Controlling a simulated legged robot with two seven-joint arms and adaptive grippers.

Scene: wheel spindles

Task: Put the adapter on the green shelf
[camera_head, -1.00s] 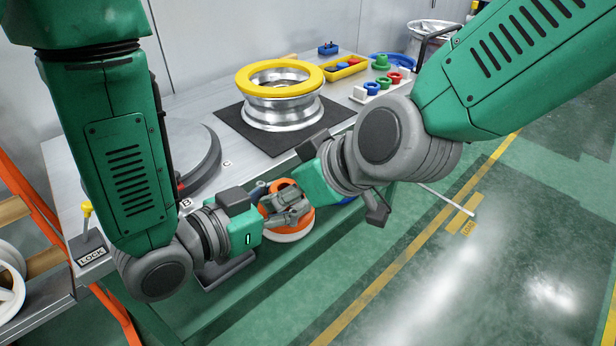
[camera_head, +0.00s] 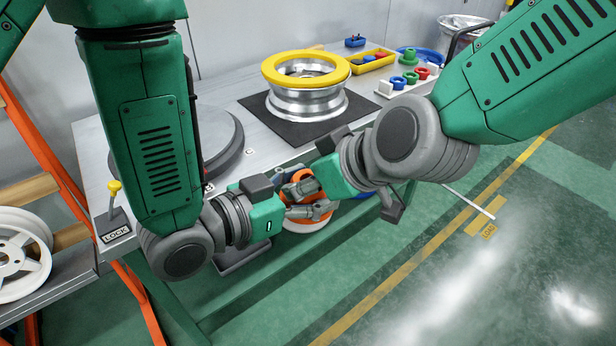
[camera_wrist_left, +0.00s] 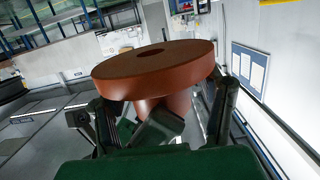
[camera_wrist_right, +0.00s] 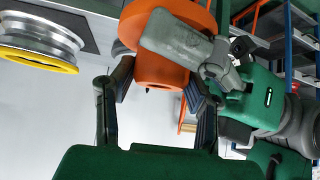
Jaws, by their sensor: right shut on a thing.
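The adapter (camera_head: 295,190), an orange part with a round flange and a narrower stem, is between my two grippers in front of the bench. It shows in the left wrist view (camera_wrist_left: 150,70) and the right wrist view (camera_wrist_right: 160,72). My right gripper (camera_head: 318,190) is shut on its stem. My left gripper (camera_head: 300,210) has fingers on both sides of the adapter. A left finger crosses the adapter in the right wrist view, but I cannot tell whether the left jaws grip. The green shelf (camera_head: 240,300) runs low along the bench front, partly hidden by my arms.
A silver wheel with a yellow ring (camera_head: 305,70) sits on a black mat (camera_head: 345,105) on the bench. Coloured parts and a yellow tray (camera_head: 372,62) stand behind it. A lock lever (camera_head: 115,205) is at left. Open floor (camera_head: 480,270) lies right.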

